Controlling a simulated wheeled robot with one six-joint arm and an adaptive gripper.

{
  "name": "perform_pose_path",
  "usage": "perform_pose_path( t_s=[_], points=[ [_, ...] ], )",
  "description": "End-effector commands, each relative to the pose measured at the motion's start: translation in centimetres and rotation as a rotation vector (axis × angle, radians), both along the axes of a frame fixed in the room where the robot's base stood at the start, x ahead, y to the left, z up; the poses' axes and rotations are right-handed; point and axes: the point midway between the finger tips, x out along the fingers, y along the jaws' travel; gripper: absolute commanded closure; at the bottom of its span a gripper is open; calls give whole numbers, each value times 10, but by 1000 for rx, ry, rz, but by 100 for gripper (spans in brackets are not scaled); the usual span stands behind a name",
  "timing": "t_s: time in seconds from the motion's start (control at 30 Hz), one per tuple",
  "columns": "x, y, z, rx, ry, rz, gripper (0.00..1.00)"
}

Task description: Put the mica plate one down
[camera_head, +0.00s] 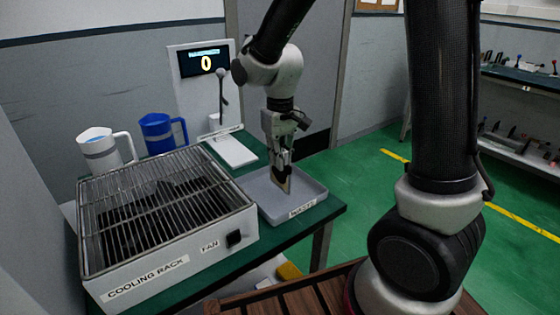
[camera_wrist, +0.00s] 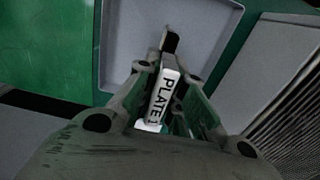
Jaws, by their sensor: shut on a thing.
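My gripper (camera_head: 283,170) points down over the grey tray (camera_head: 313,193) on the green table, and it is shut on the mica plate one. The plate shows in the wrist view as a narrow white piece labelled "PLATE 1" (camera_wrist: 166,95) between the fingers (camera_wrist: 165,85). In the head view the plate (camera_head: 287,185) is a small tan piece below the fingertips, inside the tray's outline. I cannot tell whether its lower edge touches the tray floor. The tray's floor (camera_wrist: 200,30) looks otherwise empty in the wrist view.
A cooling rack (camera_head: 150,275) with a wire grid stands left of the tray. Behind are a white jug (camera_head: 100,155), a blue jug (camera_head: 158,135) and a stand with a display (camera_head: 205,75) reading 0. The table's right edge is close to the tray.

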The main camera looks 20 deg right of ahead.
Motion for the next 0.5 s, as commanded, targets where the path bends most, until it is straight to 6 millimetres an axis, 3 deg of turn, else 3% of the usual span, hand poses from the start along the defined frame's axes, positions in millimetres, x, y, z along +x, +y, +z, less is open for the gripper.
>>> perform_pose_path(
  t_s=[0.1,0.5],
  points=[
    [-1,0,-10,0,1,0,100],
    [0,0,-15,0,0,0,100]
  ],
)
